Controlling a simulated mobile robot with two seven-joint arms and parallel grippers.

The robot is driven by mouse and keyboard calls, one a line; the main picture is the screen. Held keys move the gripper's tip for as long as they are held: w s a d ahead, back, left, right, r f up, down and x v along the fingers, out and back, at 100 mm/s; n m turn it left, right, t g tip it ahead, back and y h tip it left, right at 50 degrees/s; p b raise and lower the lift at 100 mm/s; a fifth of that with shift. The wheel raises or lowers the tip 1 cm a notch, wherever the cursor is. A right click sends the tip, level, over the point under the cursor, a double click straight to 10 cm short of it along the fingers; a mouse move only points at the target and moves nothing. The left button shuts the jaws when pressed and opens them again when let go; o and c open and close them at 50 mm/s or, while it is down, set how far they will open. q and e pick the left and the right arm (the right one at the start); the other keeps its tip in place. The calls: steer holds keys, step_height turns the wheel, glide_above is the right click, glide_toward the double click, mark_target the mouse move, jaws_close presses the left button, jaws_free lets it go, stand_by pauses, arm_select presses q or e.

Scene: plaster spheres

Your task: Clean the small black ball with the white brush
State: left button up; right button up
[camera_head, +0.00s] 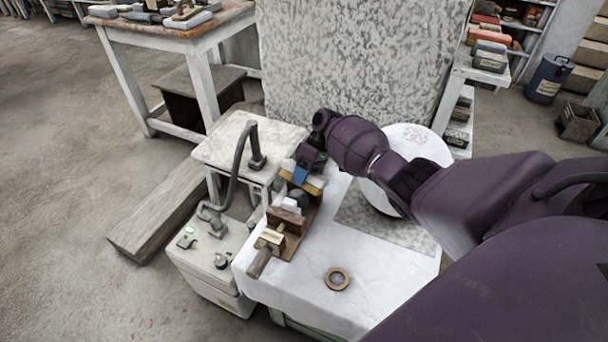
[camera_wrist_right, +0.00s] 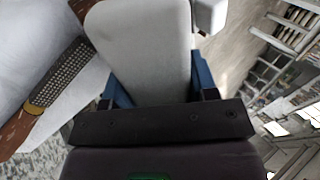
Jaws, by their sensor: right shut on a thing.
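My right gripper (camera_head: 300,176) reaches over the white table (camera_head: 300,285), above a wooden clamp-like fixture (camera_head: 277,240). Its blue fingers are shut on a pale, round-ended block, which I take for the white brush (camera_wrist_right: 140,45); in the head view, a yellowish band shows just below the fingers. A small dark shape (camera_head: 303,200) sits by a white piece in the fixture; I cannot tell whether it is the black ball. No black ball shows clearly in the wrist view. My left gripper is not in view.
A brown ring (camera_head: 337,279) lies on the table's front part. A curved grey tube (camera_head: 238,165) stands on the pale unit at left. A round white disc (camera_head: 425,146) is behind my right arm. A mottled panel (camera_head: 355,60) stands behind the table. The table's front right is clear.

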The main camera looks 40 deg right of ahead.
steer(key=shift+s+d+f, duration=0.1)
steer(key=shift+s+d, duration=0.05)
steer(key=shift+s, duration=0.25)
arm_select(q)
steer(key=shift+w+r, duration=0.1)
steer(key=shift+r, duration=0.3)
arm_select(e)
steer(key=shift+s+d, duration=0.2)
steer(key=shift+d, duration=0.1)
steer(key=shift+w+a+r+h+p, duration=0.1)
steer(key=shift+a+r+h+p, duration=0.25)
steer(key=shift+r+h+p, duration=0.3)
steer(key=shift+w+a+r+h+p, duration=0.1)
steer(key=shift+a+r+h+p, duration=0.1)
steer(key=shift+a+h+p, duration=1)
steer(key=shift+a+r+n+h+p, duration=0.1)
steer(key=shift+a+n+h+p, duration=0.35)
steer(key=shift+h, duration=0.9)
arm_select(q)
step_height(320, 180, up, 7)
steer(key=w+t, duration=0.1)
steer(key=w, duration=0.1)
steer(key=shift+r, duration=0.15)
arm_select(e)
steer(key=shift+a+m, duration=0.1)
steer(key=shift+m, duration=0.15)
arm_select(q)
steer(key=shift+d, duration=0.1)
